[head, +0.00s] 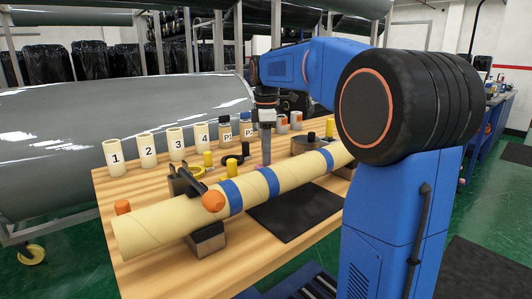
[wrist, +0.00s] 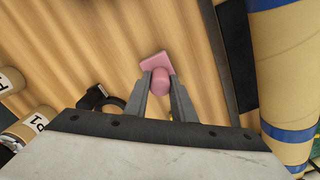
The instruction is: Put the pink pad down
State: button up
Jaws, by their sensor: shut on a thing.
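The pink pad (wrist: 152,62) shows in the wrist view as a flat square piece with a rounded pink grip standing on it. My gripper (wrist: 161,84) is shut on that grip, one grey finger on each side. The bare wooden table (wrist: 85,50) shows around the pad. In the head view my gripper (head: 266,148) points down over the table, behind the long roll, and only a small bit of pink shows below it. I cannot tell whether the pad touches the table.
The cream roll (head: 190,212) with blue bands lies across the table on supports, in front of my gripper. Numbered cups (head: 148,150), jars (head: 225,130) and a black ring (wrist: 113,104) stand or lie to the left.

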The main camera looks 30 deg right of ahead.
jog(key=o, duration=1)
jog(key=shift+c, duration=0.2)
notch_tip(320, 180, up, 12)
